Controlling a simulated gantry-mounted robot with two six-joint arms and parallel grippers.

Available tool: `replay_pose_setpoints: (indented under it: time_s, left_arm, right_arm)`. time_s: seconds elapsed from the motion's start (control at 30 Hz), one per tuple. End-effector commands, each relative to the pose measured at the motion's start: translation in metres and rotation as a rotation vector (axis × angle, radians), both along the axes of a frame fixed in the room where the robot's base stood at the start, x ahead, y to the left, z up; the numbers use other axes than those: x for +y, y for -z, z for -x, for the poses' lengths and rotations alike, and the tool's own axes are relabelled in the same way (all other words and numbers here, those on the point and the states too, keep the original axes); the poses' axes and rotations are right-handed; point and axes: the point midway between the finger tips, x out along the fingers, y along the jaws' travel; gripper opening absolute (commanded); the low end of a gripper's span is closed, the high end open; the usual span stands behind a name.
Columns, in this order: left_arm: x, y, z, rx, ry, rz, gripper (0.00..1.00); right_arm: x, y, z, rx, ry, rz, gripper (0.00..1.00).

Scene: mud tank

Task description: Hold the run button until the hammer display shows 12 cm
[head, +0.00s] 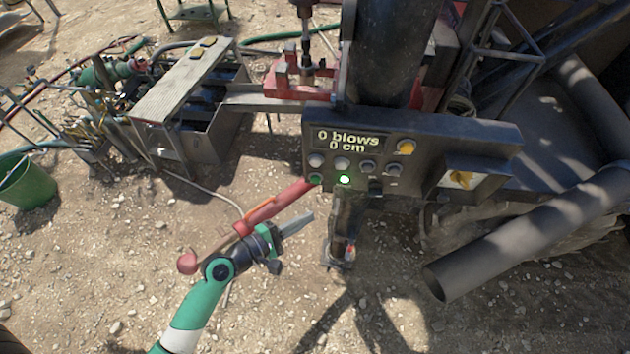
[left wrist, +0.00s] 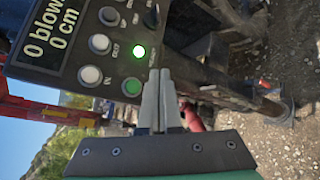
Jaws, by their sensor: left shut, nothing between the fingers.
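The hammer display (head: 345,140) on the dark control panel (head: 465,140) reads "0 blows" and "0 cm". In the left wrist view the display (left wrist: 50,32) shows rotated. A green button (head: 315,180) sits at the panel's lower left; its label is not readable, so I cannot tell for sure that it is the run button. It also shows in the left wrist view (left wrist: 131,87), beside my fingertips. My left gripper (head: 308,217) is shut and empty, below and in front of the panel. It appears apart from the button. My right gripper is not in view.
A bright green lamp (head: 344,180) glows beside the green button. Several grey buttons or knobs and a yellow knob (head: 406,147) are on the panel. A red bar (head: 275,207) passes behind my left gripper. A large grey pipe (head: 520,240) lies at the right.

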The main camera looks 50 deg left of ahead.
Motion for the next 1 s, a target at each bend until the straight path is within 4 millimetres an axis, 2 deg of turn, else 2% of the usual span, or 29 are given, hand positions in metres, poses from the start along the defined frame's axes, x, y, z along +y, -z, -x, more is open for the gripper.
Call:
replay_pose_setpoints:
  time_s: [0.3, 0.5, 1.0]
  left_arm:
    - [0.03, 0.002, -0.036, -0.003, -0.001, -0.001, 0.0]
    - [0.043, 0.001, -0.053, -0.001, 0.001, 0.0, 0.0]
    - [0.047, 0.0, -0.059, 0.0, 0.0, 0.0, 0.0]
  right_arm:
    - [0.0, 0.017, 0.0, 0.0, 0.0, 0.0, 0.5]
    - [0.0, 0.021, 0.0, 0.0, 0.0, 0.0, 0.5]
    - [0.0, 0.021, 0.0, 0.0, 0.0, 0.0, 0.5]
